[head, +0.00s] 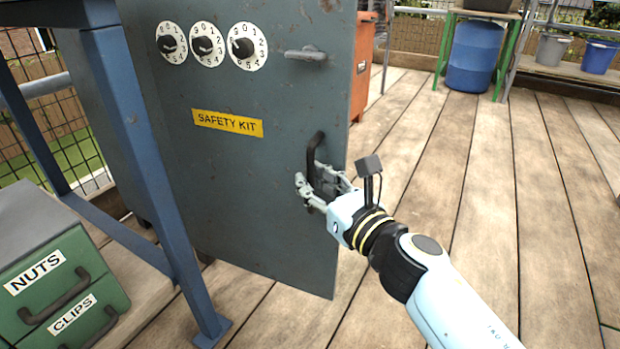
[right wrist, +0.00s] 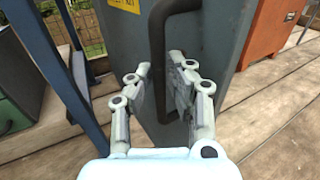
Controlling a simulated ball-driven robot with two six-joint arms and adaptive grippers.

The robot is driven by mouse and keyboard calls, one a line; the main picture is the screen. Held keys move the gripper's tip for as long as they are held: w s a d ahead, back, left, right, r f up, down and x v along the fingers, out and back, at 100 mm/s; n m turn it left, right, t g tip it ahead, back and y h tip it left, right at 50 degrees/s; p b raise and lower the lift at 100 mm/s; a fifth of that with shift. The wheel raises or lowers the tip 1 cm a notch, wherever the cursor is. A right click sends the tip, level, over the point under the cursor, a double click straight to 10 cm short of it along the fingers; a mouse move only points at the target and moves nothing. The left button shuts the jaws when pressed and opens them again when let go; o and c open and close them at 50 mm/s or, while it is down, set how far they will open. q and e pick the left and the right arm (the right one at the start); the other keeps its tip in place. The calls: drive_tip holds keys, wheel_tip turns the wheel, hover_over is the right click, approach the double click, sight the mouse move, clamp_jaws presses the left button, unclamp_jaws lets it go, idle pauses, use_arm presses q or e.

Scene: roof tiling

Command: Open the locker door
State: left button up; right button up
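The grey-blue locker door (head: 250,200) faces me, with a yellow SAFETY KIT label (head: 228,123). Three white number dials (head: 207,45) with black knobs sit near its top. A grey lever (head: 306,54) lies about level to the right of the dials. The dark upright handle (head: 312,155) is near the door's right edge, and it also shows in the right wrist view (right wrist: 157,50). I cannot tell whether the door is ajar. My left gripper is out of view.
A blue metal frame (head: 140,140) stands close on the left, above green drawers (head: 70,300) marked NUTS and CLIPS. An orange cabinet (head: 362,65) is behind the locker. The plank floor (head: 480,190) to the right is clear; a blue barrel (head: 474,56) stands far back.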

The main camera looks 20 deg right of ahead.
drive_tip(key=o, duration=0.3)
drive_tip(key=shift+a, duration=0.1)
drive_tip(key=shift+w+a+r, duration=0.1)
drive_tip(key=v, duration=1.2)
